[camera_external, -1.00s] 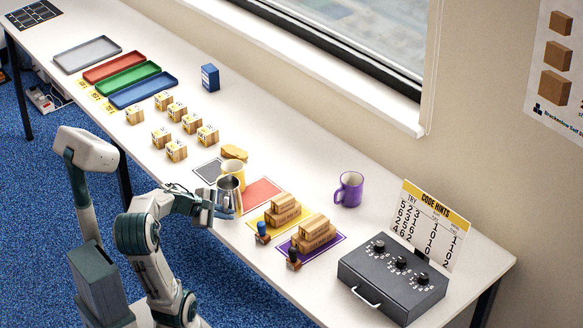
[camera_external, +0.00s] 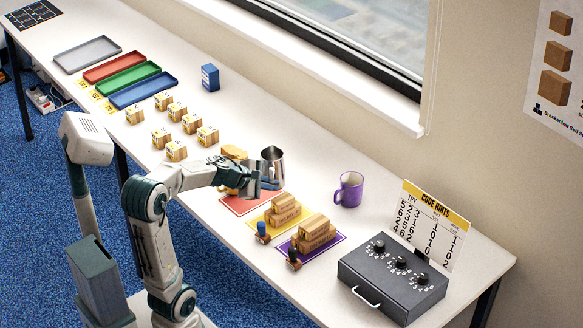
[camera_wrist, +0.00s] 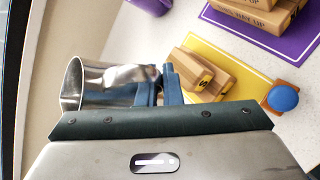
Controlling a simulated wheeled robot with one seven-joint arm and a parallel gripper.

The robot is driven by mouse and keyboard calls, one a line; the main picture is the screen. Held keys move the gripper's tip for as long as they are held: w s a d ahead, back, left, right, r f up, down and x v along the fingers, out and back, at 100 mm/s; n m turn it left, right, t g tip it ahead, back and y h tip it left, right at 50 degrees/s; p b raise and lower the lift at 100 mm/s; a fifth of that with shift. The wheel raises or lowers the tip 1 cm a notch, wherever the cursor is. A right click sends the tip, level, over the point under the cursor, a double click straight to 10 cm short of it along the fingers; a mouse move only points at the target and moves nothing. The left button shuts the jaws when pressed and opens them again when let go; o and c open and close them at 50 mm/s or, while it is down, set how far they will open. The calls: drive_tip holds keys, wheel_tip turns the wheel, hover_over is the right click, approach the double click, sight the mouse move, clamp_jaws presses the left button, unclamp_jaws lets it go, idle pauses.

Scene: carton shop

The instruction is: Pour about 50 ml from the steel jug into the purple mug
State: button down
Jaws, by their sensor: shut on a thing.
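The steel jug (camera_external: 273,160) is upright in my gripper (camera_external: 267,183), which is shut on its lower part. In the wrist view the shiny jug (camera_wrist: 88,84) lies across the left of the picture, with the blue fingertips (camera_wrist: 160,87) against it. The purple mug (camera_external: 350,188) stands upright on the white table, to the right of the jug and apart from it. Its handle points left. What is inside the jug and the mug cannot be seen.
Cartons stand on a yellow mat (camera_external: 264,221) and a purple mat (camera_external: 335,238) in front of the purple mug. A dark dial box (camera_external: 393,281) and a code hints card (camera_external: 433,225) are at the right. The table between jug and purple mug is clear.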

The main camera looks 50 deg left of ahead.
drive_tip(key=w+d+r+b, duration=0.1)
drive_tip(key=w+d, duration=0.3)
drive_tip(key=d, duration=0.3)
drive_tip(key=w+d+r+b, duration=0.1)
drive_tip(key=w+d, duration=0.3)
drive_tip(key=d, duration=0.3)
drive_tip(key=shift+m+h, duration=0.3)
drive_tip(key=shift+w+d+f+b, duration=0.2)
drive_tip(key=shift+w+d+f, duration=0.15)
drive_tip(key=shift+d+f, duration=1.05)
drive_tip(key=shift+w+d+f+b, duration=0.15)
drive_tip(key=shift+w+d+f, duration=0.5)
drive_tip(key=shift+d, duration=1.35)
drive_tip(key=shift+w+d+f+b, duration=0.1)
drive_tip(key=shift+d+f+b, duration=0.1)
drive_tip(key=shift+d+f, duration=1.3)
drive_tip(key=shift+d+r, duration=0.2)
drive_tip(key=shift+r, duration=0.1)
